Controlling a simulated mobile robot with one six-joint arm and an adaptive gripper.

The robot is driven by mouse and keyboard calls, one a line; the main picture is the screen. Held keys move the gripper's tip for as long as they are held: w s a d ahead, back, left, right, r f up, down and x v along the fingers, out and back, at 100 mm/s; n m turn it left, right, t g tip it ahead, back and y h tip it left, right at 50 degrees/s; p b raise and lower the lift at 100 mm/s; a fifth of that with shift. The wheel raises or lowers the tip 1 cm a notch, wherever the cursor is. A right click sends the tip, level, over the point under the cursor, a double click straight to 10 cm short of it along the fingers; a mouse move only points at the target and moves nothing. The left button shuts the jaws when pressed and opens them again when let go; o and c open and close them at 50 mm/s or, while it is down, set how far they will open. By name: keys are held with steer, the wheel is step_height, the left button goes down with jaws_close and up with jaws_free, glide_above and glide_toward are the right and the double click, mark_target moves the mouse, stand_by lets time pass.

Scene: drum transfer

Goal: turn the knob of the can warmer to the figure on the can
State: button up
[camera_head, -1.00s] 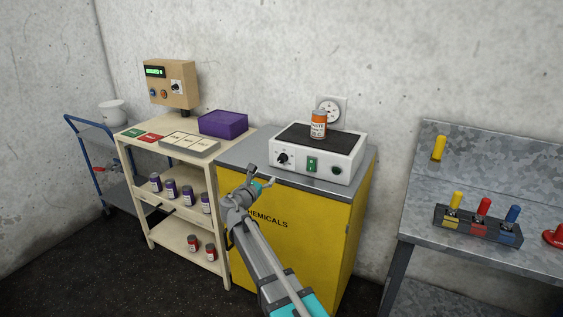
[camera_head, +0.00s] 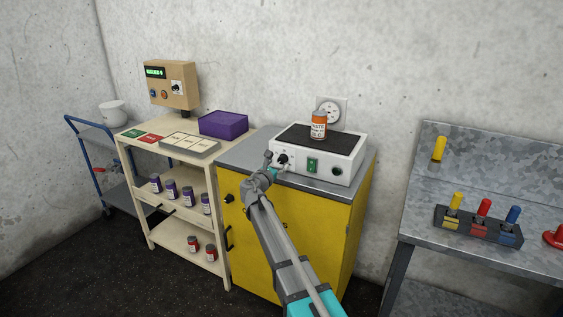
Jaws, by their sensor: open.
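The can warmer (camera_head: 335,168) is a white box with a dark top plate, standing on the yellow chemicals cabinet. An orange can (camera_head: 318,128) with a white label stands upright on the plate; its figure is too small to read surely.
The yellow cabinet (camera_head: 285,240) has a grey top with free room left of the warmer. A cream shelf (camera_head: 190,224) with cans, a purple box (camera_head: 223,123) and a control box (camera_head: 172,85) stands to the left. A metal bench (camera_head: 500,195) with coloured handles is at the right.

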mark_target(281, 161)
steer(key=shift+x, duration=1.8)
jaws_close()
